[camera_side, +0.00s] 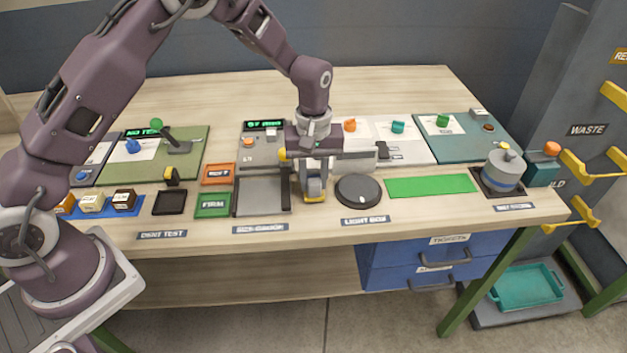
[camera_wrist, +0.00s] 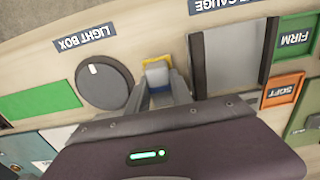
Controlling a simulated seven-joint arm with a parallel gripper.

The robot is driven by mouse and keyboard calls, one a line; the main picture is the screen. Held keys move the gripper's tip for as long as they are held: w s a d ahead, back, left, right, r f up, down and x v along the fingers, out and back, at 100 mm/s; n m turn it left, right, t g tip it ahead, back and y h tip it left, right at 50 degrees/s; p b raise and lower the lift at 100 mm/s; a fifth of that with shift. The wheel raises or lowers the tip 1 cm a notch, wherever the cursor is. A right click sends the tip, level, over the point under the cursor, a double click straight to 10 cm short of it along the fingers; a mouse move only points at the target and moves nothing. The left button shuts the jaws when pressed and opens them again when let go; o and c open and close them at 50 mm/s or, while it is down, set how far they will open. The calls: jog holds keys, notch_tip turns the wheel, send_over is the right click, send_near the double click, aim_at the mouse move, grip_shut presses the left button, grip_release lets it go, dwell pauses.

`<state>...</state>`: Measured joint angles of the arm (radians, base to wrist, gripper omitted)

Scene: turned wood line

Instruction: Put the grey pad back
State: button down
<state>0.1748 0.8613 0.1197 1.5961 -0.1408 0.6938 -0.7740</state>
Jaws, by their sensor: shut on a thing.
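My gripper (camera_side: 314,192) points down at the front of the bench, between the size gauge and the round dark disc. In the wrist view the piece (camera_wrist: 157,72) sits between the fingertips (camera_wrist: 160,92). The fingers hide part of it, and I cannot tell for sure that it is the grey pad. It is low, at or just above the bench top. A blue tray (camera_side: 140,210) at the left holds an orange, a cream and a brown block.
The size gauge's grey plate (camera_side: 262,195) with its dark upright bar is close on the left. The dark disc (camera_side: 358,190) is close on the right, then a green strip (camera_side: 431,186). Green FIRM (camera_side: 213,205) and orange (camera_side: 218,174) plates and a dark square tray (camera_side: 169,203) stand further left.

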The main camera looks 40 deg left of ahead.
aim_at(313, 176)
jog(key=shift+f, duration=0.3)
jog(key=shift+f, duration=0.1)
jog(key=c, duration=1.1)
grip_release()
notch_tip(313, 176, up, 12)
jog(key=shift+r, duration=0.2)
